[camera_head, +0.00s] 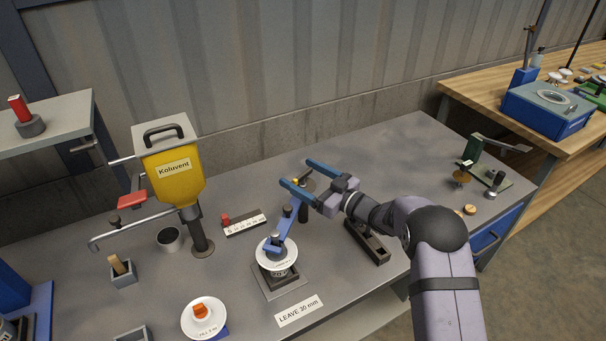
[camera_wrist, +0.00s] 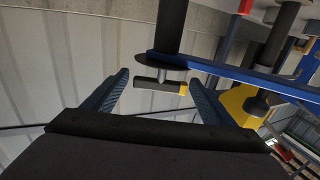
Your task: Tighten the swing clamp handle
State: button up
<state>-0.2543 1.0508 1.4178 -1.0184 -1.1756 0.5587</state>
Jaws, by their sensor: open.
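The swing clamp has a blue arm (camera_head: 285,225) running from a dark post (camera_head: 303,212) to above a white disc (camera_head: 268,262) on an insulator stack. The stack stands in a square dark base (camera_head: 293,283). Whether the clamp touches the disc is unclear. My gripper (camera_head: 297,174) is open at the post's top, its blue fingers spread. In the wrist view, the dark clamp handle (camera_wrist: 158,85) with a yellow end shows between the fingertips of my gripper (camera_wrist: 158,77), seemingly ungripped. The blue arm (camera_wrist: 240,75) crosses beside the right finger. My gripper partly hides the handle in the head view.
A yellow "Koluvent" hopper (camera_head: 172,175) stands left. A "LEAVE 30 mm" label (camera_head: 299,310) lies in front of the base. A white disc with an orange knob (camera_head: 204,318) sits front left. A dark slotted block (camera_head: 367,243) lies under my arm.

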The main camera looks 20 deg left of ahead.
jog(key=c, duration=1.1)
jog(key=shift+o, duration=0.2)
jog(key=m+t+h+b, duration=0.2)
jog(key=t, duration=0.1)
jog(key=shift+a+m+t, duration=0.1)
jog(key=shift+m+t, duration=0.2)
jog(key=shift+m, duration=0.1)
jog(key=shift+m+t+h+b, duration=0.8)
jog(key=shift+t+h+b, duration=0.1)
jog(key=shift+t, duration=0.1)
jog(key=o, duration=1.1)
jog(key=shift+c, duration=0.2)
